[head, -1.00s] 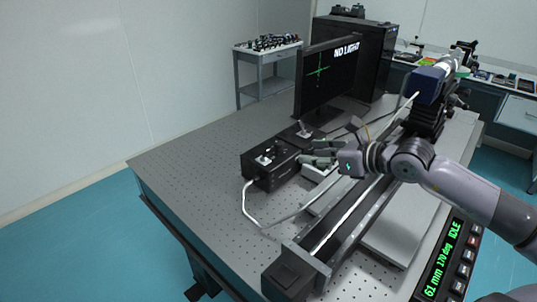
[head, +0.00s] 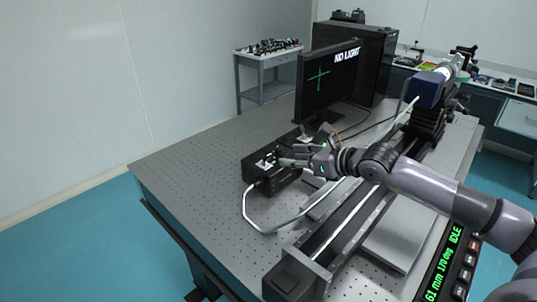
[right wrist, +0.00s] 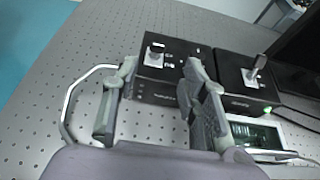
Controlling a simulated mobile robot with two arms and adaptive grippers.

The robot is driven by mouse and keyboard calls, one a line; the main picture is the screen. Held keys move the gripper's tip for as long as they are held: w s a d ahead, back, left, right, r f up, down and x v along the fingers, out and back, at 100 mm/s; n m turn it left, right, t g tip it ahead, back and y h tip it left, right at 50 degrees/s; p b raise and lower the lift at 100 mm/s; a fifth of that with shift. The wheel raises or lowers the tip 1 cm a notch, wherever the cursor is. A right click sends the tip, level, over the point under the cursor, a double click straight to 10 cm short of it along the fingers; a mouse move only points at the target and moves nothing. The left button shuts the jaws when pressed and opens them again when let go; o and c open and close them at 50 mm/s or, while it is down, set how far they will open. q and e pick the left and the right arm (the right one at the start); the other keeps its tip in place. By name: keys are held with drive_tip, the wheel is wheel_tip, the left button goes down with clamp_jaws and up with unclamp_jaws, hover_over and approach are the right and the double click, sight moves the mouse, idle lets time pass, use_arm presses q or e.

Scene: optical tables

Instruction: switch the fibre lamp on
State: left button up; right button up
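Two black boxes with silver toggle levers stand side by side on the perforated table. The near box (head: 262,175), with a white cable looping from its front, appears to be the fibre lamp; no readable label confirms this. Its lever (right wrist: 155,54) stands on a light plate in the right wrist view. The other box (right wrist: 236,95) has a lever (right wrist: 254,72) and a lit green light at its front corner. My right gripper (head: 284,156) is at the near box's right top edge. In the right wrist view its fingers (right wrist: 160,68) are open and empty, framing the near box. My left gripper is out of view.
A monitor (head: 325,85) behind the boxes reads "NO LIGHT". A long dark rail (head: 335,240) runs along the right, with a blue-fronted device (head: 425,90) at its far end. The perforated table (head: 195,165) is clear left of the boxes.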

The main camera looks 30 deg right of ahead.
sight(270, 156)
drive_tip(key=p+x, duration=0.2)
drive_tip(key=x, duration=0.8)
drive_tip(key=shift+w+a, duration=0.1)
drive_tip(key=shift+a, duration=0.1)
drive_tip(key=shift+c, duration=0.5)
clamp_jaws()
